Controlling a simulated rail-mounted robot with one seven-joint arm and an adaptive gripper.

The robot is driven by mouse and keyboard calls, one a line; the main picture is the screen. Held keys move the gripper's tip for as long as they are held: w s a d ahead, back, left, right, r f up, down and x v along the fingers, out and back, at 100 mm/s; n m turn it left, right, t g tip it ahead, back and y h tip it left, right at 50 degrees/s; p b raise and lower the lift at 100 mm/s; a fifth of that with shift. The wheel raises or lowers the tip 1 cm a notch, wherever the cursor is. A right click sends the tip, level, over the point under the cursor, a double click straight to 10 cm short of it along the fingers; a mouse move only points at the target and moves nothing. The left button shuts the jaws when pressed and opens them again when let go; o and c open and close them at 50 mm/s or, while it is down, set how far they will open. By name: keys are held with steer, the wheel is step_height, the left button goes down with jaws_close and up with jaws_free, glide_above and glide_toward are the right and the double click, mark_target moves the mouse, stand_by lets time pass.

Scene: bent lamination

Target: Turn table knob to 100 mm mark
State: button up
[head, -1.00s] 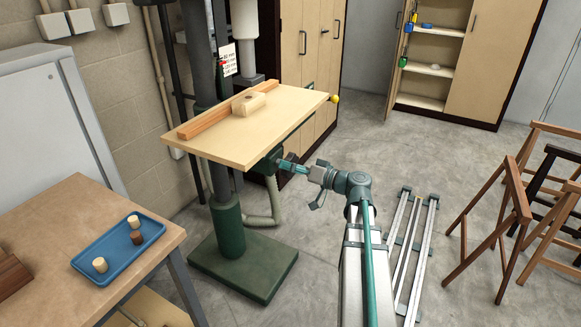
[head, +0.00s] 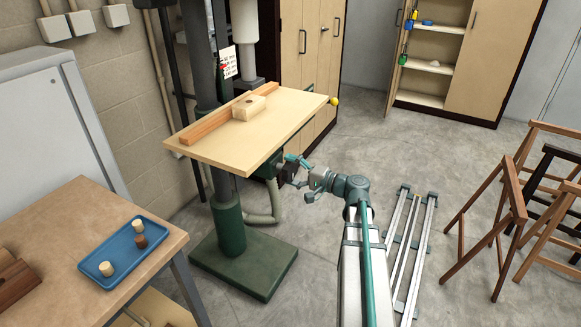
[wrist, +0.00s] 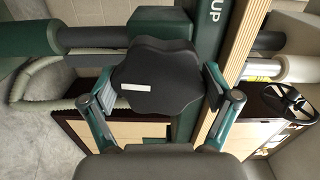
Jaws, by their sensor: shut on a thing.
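The table knob (wrist: 155,78) is dark and lobed, with a white mark on its face, and fills the middle of the wrist view. In the head view the knob (head: 288,172) is small, under the front edge of the drill-press table (head: 225,150). My gripper (wrist: 152,92) is shut on the knob, one finger at each side of its rim. In the head view my gripper (head: 298,169) reaches it from the right. A white scale card (head: 229,62) with mm marks hangs by the column, a red pointer (head: 222,67) at its left edge. Its numbers are too small to read.
A wooden fence (head: 215,118) and a drilled block (head: 249,107) lie on the table. A grey hose (head: 262,219) hangs below it. A workbench with a blue tray (head: 98,268) stands at lower left. Metal rails (head: 408,250) and wooden trestles (head: 500,215) are at right.

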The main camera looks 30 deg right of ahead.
steer(key=shift+r+m+p, duration=0.45)
steer(key=shift+m+p, duration=0.05)
steer(key=shift+m, duration=0.6)
steer(key=shift+a, duration=0.1)
steer(key=o, duration=0.9)
steer(key=shift+s, duration=0.15)
steer(key=v, duration=1.1)
steer(key=shift+s+d+f, duration=0.2)
steer(key=shift+s+f, duration=0.1)
